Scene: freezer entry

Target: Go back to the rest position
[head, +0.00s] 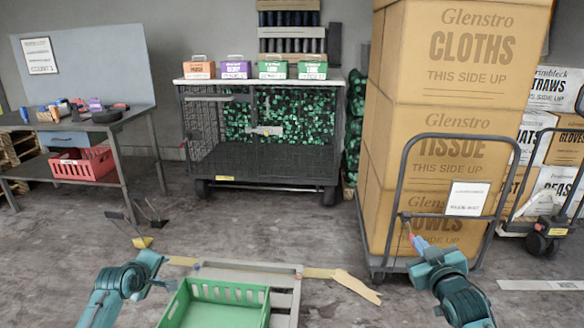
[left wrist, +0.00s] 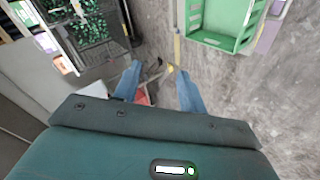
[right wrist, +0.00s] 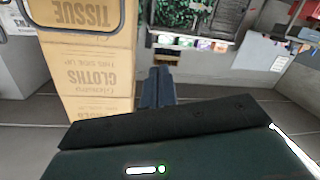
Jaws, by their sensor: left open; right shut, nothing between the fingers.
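My left gripper (head: 154,264) is low at the left of the head view, over the floor and left of the green crate. In the left wrist view its two blue fingers (left wrist: 158,72) stand wide apart with nothing between them. My right gripper (head: 407,222) is at the right of the head view, in front of the trolley of tall brown boxes. In the right wrist view its fingers (right wrist: 162,72) are together and empty. Whether it touches the trolley frame cannot be told.
The box trolley (head: 405,165) is close at right. A mesh cart (head: 260,163) and a workbench (head: 75,123) stand farther back.

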